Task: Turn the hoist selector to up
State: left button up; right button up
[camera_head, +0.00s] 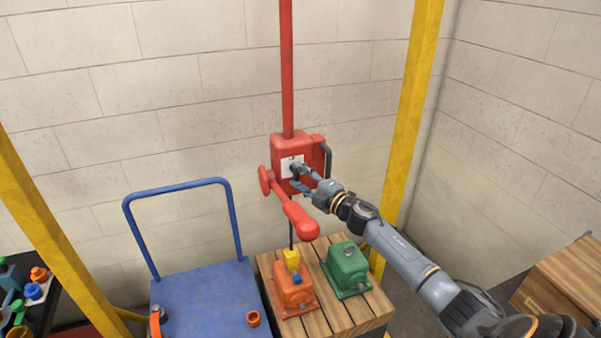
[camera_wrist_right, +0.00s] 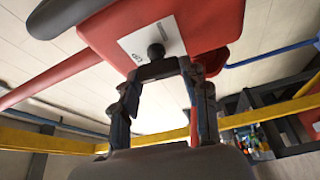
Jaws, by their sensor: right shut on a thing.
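The hoist is a red box (camera_head: 283,146) hanging on a red post, with a white plate (camera_head: 286,163) on its front. In the right wrist view the selector is a dark round knob (camera_wrist_right: 156,51) on the white plate (camera_wrist_right: 176,32). My right gripper (camera_head: 297,171) reaches in from the right to the plate and is shut on the selector; its fingers hide part of it. In the wrist view its fingertips (camera_wrist_right: 157,69) meet at the knob. Which way the selector points cannot be told. My left gripper is not in view.
A red arm with a rounded end (camera_head: 302,222) hangs below the box. Under it, an orange motor (camera_head: 293,287) with a yellow tag (camera_head: 292,260) and a green motor (camera_head: 346,267) sit on a wooden pallet (camera_head: 340,316). A blue cart (camera_head: 205,300) stands left. Yellow posts (camera_head: 408,110) flank the hoist.

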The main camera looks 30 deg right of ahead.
jog(key=shift+n+g+p, duration=0.3)
jog(key=shift+n+p, duration=0.05)
jog(key=shift+n, duration=0.15)
jog(key=shift+f, duration=0.1)
jog(key=o, duration=0.9)
jog(key=shift+s, duration=0.1)
jog(key=s, duration=0.4)
jog(key=s+d, duration=0.1)
jog(key=s, duration=0.6)
jog(key=shift+s+d, duration=0.35)
jog(key=shift+d, duration=0.05)
